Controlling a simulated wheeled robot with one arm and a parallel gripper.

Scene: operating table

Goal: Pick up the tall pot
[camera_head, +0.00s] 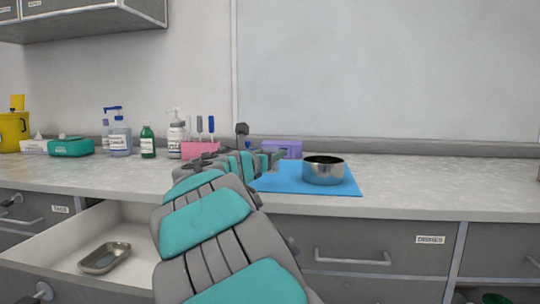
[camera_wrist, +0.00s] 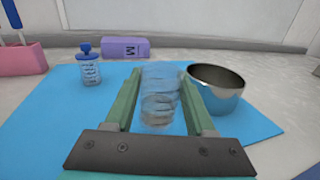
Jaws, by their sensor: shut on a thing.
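A clear, tall glass pot (camera_wrist: 158,98) stands upright between the two green fingers of my gripper (camera_wrist: 160,78) in the wrist view. My gripper is shut on it, with a finger along each side. Whether its base touches the blue mat (camera_wrist: 60,125) cannot be told. In the head view my gripper (camera_head: 270,159) is over the left part of the mat, and I cannot make out the glass pot there. A wide, low metal pot (camera_wrist: 216,92) stands just right of the right finger; it also shows in the head view (camera_head: 323,173).
A small blue-capped bottle (camera_wrist: 90,70) and a purple box (camera_wrist: 125,47) are beyond the gripper to the left. A pink holder (camera_head: 200,149) and several bottles line the counter's left. An open drawer (camera_head: 60,245) holds a metal tray (camera_head: 104,257). Counter right of the mat is clear.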

